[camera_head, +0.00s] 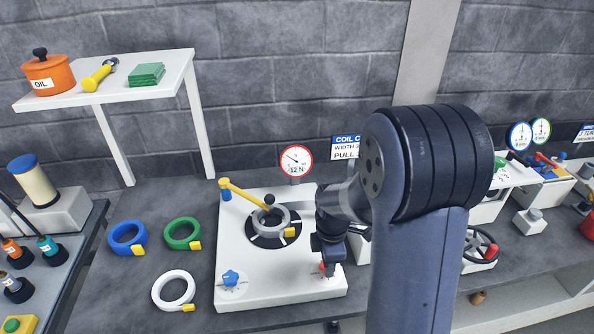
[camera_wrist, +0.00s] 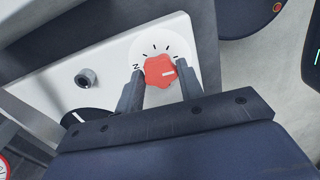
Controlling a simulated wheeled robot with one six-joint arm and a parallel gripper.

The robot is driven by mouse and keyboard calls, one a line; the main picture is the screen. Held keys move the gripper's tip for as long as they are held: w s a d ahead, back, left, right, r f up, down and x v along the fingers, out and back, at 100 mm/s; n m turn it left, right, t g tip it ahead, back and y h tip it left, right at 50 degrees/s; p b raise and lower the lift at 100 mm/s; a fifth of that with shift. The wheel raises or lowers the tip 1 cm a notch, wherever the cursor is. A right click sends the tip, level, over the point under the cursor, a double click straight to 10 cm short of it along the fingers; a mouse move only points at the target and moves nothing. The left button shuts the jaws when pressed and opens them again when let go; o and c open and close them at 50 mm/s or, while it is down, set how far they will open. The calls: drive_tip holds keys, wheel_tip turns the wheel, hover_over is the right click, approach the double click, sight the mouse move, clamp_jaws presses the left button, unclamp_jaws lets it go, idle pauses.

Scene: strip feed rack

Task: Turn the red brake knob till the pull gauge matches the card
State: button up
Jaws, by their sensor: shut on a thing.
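The red brake knob (camera_wrist: 160,71) sits on its white scale in the wrist view, between the two fingers of my gripper (camera_wrist: 160,85), which is shut on it. Its white pointer line aims to the right of the picture. In the head view, my gripper (camera_head: 328,262) is at the front right of the white feed machine (camera_head: 240,293), with only a bit of the red knob showing. The red-rimmed pull gauge (camera_head: 296,160) reads 12 N. The blue-headed coil card (camera_head: 345,147) is partly hidden behind my arm; its pull value cannot be seen.
A blue knob (camera_head: 231,279) is at the machine's front left. A grey coil and yellow arm (camera_head: 243,194) are on top. Blue (camera_head: 116,245), green (camera_head: 171,239) and white (camera_head: 159,287) coils lie left of the machine. A shelf (camera_head: 170,75) stands behind.

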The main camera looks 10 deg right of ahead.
drive_tip(key=o, duration=0.5)
drive_tip(key=shift+o, duration=0.2)
drive_tip(key=shift+r+p, duration=2.35)
drive_tip(key=shift+r, duration=0.7)
drive_tip(key=shift+o, duration=0.5)
drive_tip(key=shift+o, duration=1.2)
